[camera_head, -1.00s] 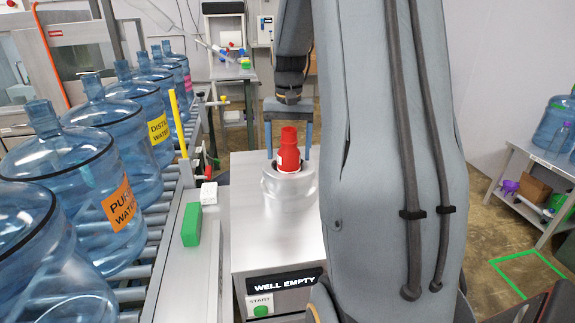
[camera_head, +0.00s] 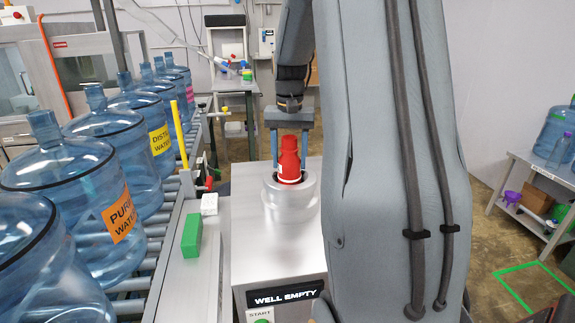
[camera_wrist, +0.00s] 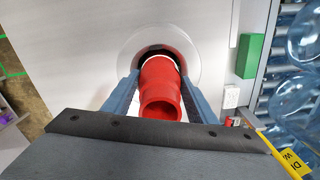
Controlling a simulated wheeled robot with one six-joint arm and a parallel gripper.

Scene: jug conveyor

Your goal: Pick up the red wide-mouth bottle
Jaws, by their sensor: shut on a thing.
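The red wide-mouth bottle (camera_head: 289,161) stands upright in the round steel well (camera_head: 291,200) on top of a metal cabinet. Its lower part is hidden inside the well. In the wrist view the bottle (camera_wrist: 160,92) shows its open mouth toward the camera, with the ring of the well (camera_wrist: 187,48) around its far end. My gripper (camera_head: 289,158) comes down from above, with one blue-grey finger on each side of the bottle, shut on it. Both fingers also flank it in the wrist view (camera_wrist: 158,78).
A roller conveyor with several large blue jugs (camera_head: 95,185) runs along the left. A green block (camera_head: 192,235), a white block (camera_head: 209,204) and a yellow post (camera_head: 177,135) stand beside it. A shelf table (camera_head: 540,172) is at the right.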

